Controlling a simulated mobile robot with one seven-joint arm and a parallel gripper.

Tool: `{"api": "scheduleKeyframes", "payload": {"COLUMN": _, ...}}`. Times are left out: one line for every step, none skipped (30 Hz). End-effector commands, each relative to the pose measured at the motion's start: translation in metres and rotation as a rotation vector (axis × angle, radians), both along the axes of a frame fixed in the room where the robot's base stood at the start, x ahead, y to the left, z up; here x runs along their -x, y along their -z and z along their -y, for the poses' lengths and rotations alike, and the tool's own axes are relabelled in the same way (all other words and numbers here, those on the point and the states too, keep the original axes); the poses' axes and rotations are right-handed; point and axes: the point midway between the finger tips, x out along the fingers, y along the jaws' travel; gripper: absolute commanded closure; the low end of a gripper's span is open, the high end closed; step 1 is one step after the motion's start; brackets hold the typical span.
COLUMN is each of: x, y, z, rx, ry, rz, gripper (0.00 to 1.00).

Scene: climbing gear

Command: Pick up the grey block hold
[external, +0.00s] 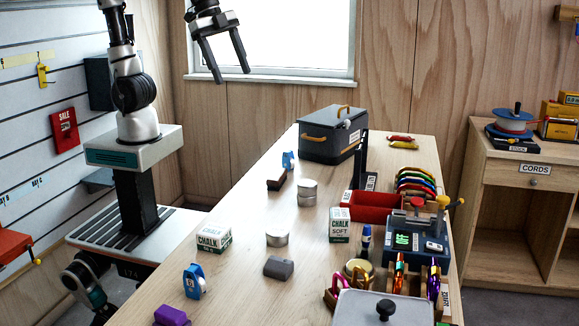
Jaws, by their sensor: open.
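The grey block hold (279,267) lies on the wooden table near the middle front. It is a low, dark grey block with sloped sides. My gripper (230,76) is open and empty, high up in front of the window. Its two dark fingers point down, well above and behind the block. Nothing covers the block in this view.
A grey toolbox (329,134) stands at the back.

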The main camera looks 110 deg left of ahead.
Motion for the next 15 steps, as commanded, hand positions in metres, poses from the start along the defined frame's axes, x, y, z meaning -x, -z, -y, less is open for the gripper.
{"api": "scheduleKeyframes", "payload": {"x": -0.024, "y": 0.005, "z": 0.018, "rx": -0.018, "ry": 0.087, "rz": -0.027, "gripper": 0.36}}
{"api": "scheduleKeyframes", "payload": {"x": -0.037, "y": 0.006, "z": 0.028, "rx": -0.028, "ry": 0.142, "rz": -0.038, "gripper": 0.36}}
{"api": "scheduleKeyframes", "payload": {"x": -0.054, "y": 0.009, "z": 0.042, "rx": -0.039, "ry": 0.215, "rz": -0.054, "gripper": 0.36}}
{"api": "scheduleKeyframes", "payload": {"x": -0.066, "y": 0.012, "z": 0.053, "rx": -0.044, "ry": 0.270, "rz": -0.067, "gripper": 0.36}}
{"api": "scheduleKeyframes", "payload": {"x": -0.078, "y": 0.016, "z": 0.064, "rx": -0.048, "ry": 0.324, "rz": -0.077, "gripper": 0.36}}
{"api": "scheduleKeyframes", "payload": {"x": -0.094, "y": 0.022, "z": 0.080, "rx": -0.052, "ry": 0.398, "rz": -0.092, "gripper": 0.36}}
{"api": "scheduleKeyframes", "payload": {"x": -0.105, "y": 0.027, "z": 0.091, "rx": -0.052, "ry": 0.451, "rz": -0.100, "gripper": 0.36}}
{"api": "scheduleKeyframes", "payload": {"x": -0.116, "y": 0.033, "z": 0.102, "rx": -0.051, "ry": 0.504, "rz": -0.110, "gripper": 0.36}}
{"api": "scheduleKeyframes", "payload": {"x": -0.130, "y": 0.041, "z": 0.117, "rx": -0.046, "ry": 0.573, "rz": -0.121, "gripper": 0.36}}
{"api": "scheduleKeyframes", "payload": {"x": -0.140, "y": 0.048, "z": 0.128, "rx": -0.041, "ry": 0.625, "rz": -0.129, "gripper": 0.36}}
{"api": "scheduleKeyframes", "payload": {"x": -0.150, "y": 0.056, "z": 0.138, "rx": -0.034, "ry": 0.675, "rz": -0.134, "gripper": 0.36}}
{"api": "scheduleKeyframes", "payload": {"x": -0.162, "y": 0.066, "z": 0.152, "rx": -0.024, "ry": 0.742, "rz": -0.142, "gripper": 0.36}}
{"api": "scheduleKeyframes", "payload": {"x": -0.171, "y": 0.075, "z": 0.163, "rx": -0.013, "ry": 0.790, "rz": -0.148, "gripper": 0.36}}
{"api": "scheduleKeyframes", "payload": {"x": -0.179, "y": 0.084, "z": 0.172, "rx": -0.003, "ry": 0.838, "rz": -0.150, "gripper": 0.36}}
{"api": "scheduleKeyframes", "payload": {"x": -0.190, "y": 0.097, "z": 0.185, "rx": 0.014, "ry": 0.898, "rz": -0.154, "gripper": 0.36}}
